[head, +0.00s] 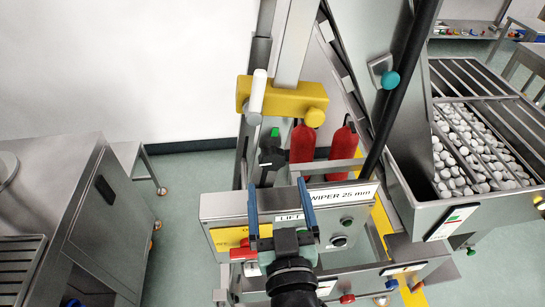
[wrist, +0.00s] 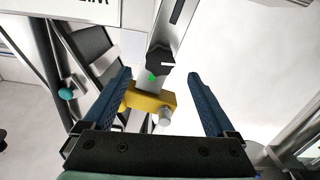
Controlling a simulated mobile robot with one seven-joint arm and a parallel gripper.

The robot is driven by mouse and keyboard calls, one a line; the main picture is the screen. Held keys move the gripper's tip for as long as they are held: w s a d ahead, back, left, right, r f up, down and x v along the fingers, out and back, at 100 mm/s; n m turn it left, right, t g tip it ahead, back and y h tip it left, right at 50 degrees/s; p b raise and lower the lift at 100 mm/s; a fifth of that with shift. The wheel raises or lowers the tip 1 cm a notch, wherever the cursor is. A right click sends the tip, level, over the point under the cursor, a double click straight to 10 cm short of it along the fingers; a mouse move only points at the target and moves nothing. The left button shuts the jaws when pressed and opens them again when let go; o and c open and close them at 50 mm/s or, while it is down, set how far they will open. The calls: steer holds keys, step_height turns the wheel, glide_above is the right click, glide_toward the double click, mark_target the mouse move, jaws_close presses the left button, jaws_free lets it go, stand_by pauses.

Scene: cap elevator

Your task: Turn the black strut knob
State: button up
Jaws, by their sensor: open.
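The black strut knob (head: 271,160) shows in the head view on the upright metal strut, below the yellow block and left of the red cylinders. A small green mark sits just above it. In the wrist view the black lobed knob (wrist: 160,60) has a white line on its face, with the green mark beside it. My gripper (head: 280,208) has two blue fingers, spread apart and empty, in front of the control panel in the head view. In the wrist view my gripper (wrist: 159,75) has the knob between its fingertips in the picture, apparently beyond them and not touched.
Two red cylinders (head: 303,142) stand behind. A control panel (head: 226,206) with labels and buttons lies below. A crate of white caps (head: 412,170) is at right, a steel cabinet (head: 105,215) at left.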

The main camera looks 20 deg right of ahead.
mark_target(273, 164)
steer(key=x, duration=0.7)
steer(key=shift+w+p, duration=0.2)
steer(key=shift+p, duration=0.2)
steer(key=c, duration=1.4)
